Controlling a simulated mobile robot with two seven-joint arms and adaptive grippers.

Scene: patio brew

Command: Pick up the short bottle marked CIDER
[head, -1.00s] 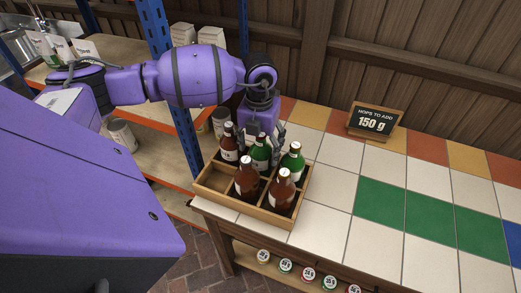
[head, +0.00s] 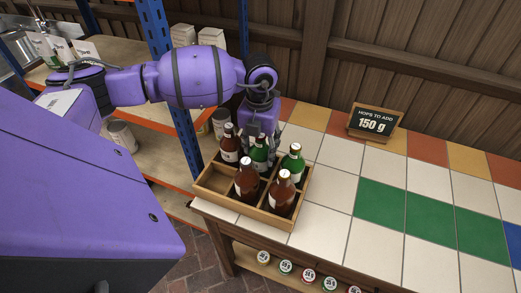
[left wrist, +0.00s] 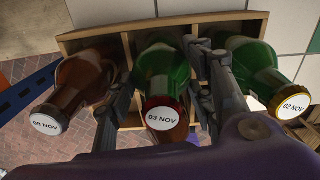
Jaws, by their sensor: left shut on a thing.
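A wooden crate (head: 225,203) on the tiled counter holds several brown and green bottles in compartments. My left gripper (head: 262,140) reaches down into it from the back and is shut on the middle green bottle (head: 260,156). In the left wrist view this green bottle (left wrist: 163,72) has a cap reading 03 NOV and stands between the two fingers (left wrist: 168,88). A brown bottle (left wrist: 82,80) capped 08 NOV is on its left and another green bottle (left wrist: 248,62) capped 02 NOV on its right. The word CIDER is not readable on any bottle. My right gripper is not in view.
Two brown bottles (head: 246,181) stand in the crate's front row, and one front compartment is empty. A sign (head: 374,122) reading 150 g stands at the back. The counter (head: 330,190) right of the crate is clear. A blue shelf post (head: 187,140) rises at the left.

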